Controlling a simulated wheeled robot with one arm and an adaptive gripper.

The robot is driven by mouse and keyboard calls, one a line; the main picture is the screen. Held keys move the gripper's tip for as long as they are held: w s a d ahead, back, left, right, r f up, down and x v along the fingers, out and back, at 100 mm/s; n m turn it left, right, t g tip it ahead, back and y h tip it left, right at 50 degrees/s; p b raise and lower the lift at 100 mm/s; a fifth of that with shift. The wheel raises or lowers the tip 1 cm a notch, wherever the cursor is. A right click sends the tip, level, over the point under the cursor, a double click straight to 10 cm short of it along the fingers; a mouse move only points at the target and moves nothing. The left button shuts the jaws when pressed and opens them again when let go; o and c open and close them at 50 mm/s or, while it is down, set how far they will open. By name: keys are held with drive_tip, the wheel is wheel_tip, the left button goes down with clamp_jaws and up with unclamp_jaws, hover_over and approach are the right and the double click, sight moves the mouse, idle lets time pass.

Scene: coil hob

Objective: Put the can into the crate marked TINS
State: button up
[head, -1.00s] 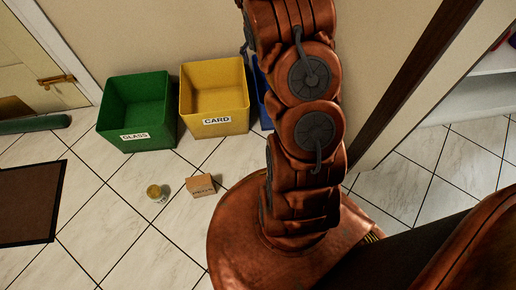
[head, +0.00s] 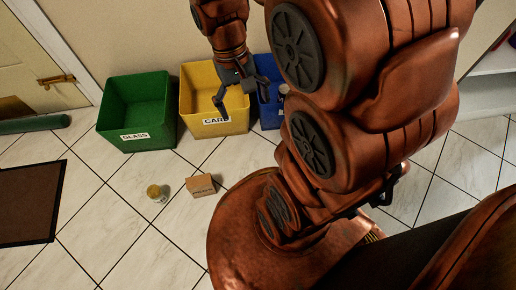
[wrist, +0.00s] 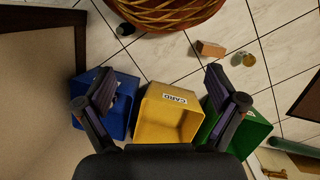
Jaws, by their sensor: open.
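My gripper (head: 241,97) is open and empty, fingers spread, above the front of the yellow crate in the head view; it also shows in the wrist view (wrist: 159,78).
The yellow crate (head: 214,129) is marked CARD and the green crate (head: 126,146) GLASS; both stand along the wall. A small cardboard box (head: 201,186) lies beside the cylinder. A brown mat (head: 30,205) is at left.

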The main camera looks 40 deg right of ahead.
drive_tip(key=s+a+n, duration=0.3)
drive_tip(key=s+a, duration=0.2)
drive_tip(key=s, duration=0.7)
drive_tip(key=shift+a+r+g, duration=0.3)
drive_tip(key=w+r+t+p, duration=0.2)
drive_tip(key=w+r+p, duration=0.2)
drive_tip(key=r+p, duration=0.5)
drive_tip(key=w+r+t+p, duration=0.1)
drive_tip(key=w+r+p, duration=0.3)
drive_tip(key=r+p, duration=0.55)
drive_tip(key=s+r+p, duration=0.3)
drive_tip(key=r+p, duration=0.6)
drive_tip(key=r, duration=0.1)
drive_tip(key=s+r+g+p, duration=0.1)
drive_tip(key=s+r+p, duration=0.2)
drive_tip(key=r+p, duration=0.6)
drive_tip(key=shift+s+d+r, duration=0.15)
drive_tip(key=shift+s+r, duration=0.05)
drive_tip(key=shift+r, duration=0.2)
